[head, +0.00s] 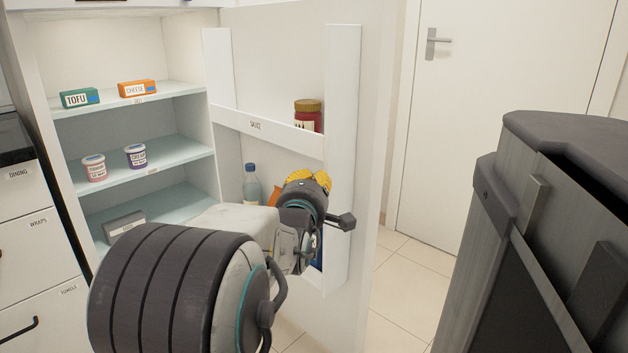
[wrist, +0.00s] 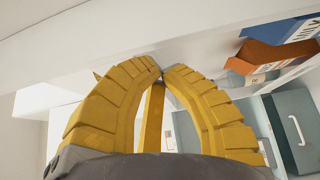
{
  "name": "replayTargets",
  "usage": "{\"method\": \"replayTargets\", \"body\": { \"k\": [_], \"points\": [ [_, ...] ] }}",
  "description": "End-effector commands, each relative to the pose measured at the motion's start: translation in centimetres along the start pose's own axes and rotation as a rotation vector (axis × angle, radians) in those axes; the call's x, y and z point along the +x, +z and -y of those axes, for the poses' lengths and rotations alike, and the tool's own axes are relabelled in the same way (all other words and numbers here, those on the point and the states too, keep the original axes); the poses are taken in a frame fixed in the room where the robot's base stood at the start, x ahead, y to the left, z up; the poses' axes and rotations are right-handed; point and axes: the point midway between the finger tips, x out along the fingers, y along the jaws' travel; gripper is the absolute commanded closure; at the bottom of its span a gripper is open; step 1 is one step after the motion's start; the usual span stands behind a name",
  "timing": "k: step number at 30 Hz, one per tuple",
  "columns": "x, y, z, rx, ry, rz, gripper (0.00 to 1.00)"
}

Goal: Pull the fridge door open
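The white fridge (head: 100,50) stands open at the left in the head view. Its door (head: 375,90) is swung wide to the right, with its inner side and door shelves facing me. My gripper (head: 318,179) is at the inner side of the door, in front of the lower door shelf. In the wrist view the yellow fingers (wrist: 162,72) curve together and their tips meet, with nothing visible held between them. A white panel, seemingly part of the door (wrist: 120,45), runs close behind the tips; I cannot tell whether they touch it. The door's outer handle is not in view.
Door shelves hold a red jar (head: 308,114) and a bottle (head: 251,184). Fridge shelves hold tofu (head: 79,98), cheese (head: 137,88) and two tubs. Labelled drawers (head: 35,235) stand left. A dark-topped grey unit (head: 560,200) stands right. Tiled floor (head: 405,270) lies between.

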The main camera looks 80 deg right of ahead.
Motion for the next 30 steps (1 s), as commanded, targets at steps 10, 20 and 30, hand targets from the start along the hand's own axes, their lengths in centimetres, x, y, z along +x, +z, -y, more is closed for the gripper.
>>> {"method": "replayTargets", "body": {
  "k": [10,20,30],
  "points": [
    [0.0,0.0,0.0,0.0,0.0,0.0,1.0],
    [-1.4,0.0,-0.1,0.0,0.001,0.0,1.0],
    [-6.9,0.0,-0.1,0.0,0.003,0.0,1.0]
  ]
}}
